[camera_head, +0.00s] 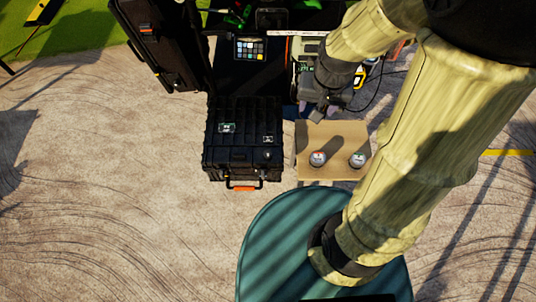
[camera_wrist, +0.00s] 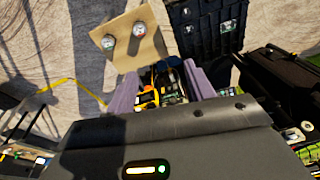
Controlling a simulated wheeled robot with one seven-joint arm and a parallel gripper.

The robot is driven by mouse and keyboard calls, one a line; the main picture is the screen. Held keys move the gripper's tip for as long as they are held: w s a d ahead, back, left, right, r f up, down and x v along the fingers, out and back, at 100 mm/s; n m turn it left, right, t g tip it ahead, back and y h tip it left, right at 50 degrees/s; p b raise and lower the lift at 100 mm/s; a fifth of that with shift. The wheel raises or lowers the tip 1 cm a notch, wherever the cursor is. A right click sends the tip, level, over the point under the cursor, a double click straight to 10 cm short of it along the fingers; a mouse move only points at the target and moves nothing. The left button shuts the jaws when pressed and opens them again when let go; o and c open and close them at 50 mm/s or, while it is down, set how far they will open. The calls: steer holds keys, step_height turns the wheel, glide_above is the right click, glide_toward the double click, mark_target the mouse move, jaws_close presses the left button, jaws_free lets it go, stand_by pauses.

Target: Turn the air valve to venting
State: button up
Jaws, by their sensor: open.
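Two small round grey-white fittings with coloured marks sit side by side on a tan board: a left one (camera_head: 318,158) and a right one (camera_head: 357,159). In the wrist view the same pair shows as one fitting (camera_wrist: 109,42) and another (camera_wrist: 139,29). Which one is the air valve, and how it is set, I cannot tell at this size. My gripper (camera_head: 310,110) is just behind the board's far edge, apart from both fittings. In the wrist view its two purple-grey fingers (camera_wrist: 160,72) stand spread, with nothing held between them.
The tan board (camera_head: 338,138) is beside a black hard case (camera_head: 243,150) with an orange handle. Another black case (camera_head: 160,45) stands open at the upper left. Electronic gear and cables (camera_head: 368,75) lie close to my gripper. Bare ground is at the left.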

mark_target(268, 152)
steer(key=w+a+f+m+b, duration=0.2)
steer(key=w+a+f+b, duration=0.1)
steer(key=f, duration=0.5)
steer(key=w+a+f+m+g+b, duration=0.1)
steer(key=w+a+f+m+b, duration=0.2)
steer(key=f+b, duration=0.4)
steer(key=w+a+f+m+g+b, duration=0.1)
steer(key=w+a+f+m+b, duration=0.1)
steer(key=a+f+b, duration=0.3)
step_height(268, 152, down, 4)
steer(key=shift+w+a+f, duration=0.1)
steer(key=shift+w+a, duration=0.2)
steer(key=shift+w, duration=0.45)
steer(key=shift+f, duration=0.1)
step_height(268, 152, down, 17)
steer(key=b, duration=0.3)
steer(key=shift+f+b, duration=0.1)
steer(key=shift+b, duration=0.25)
steer(key=shift+c, duration=0.3)
steer(key=c, duration=0.9)
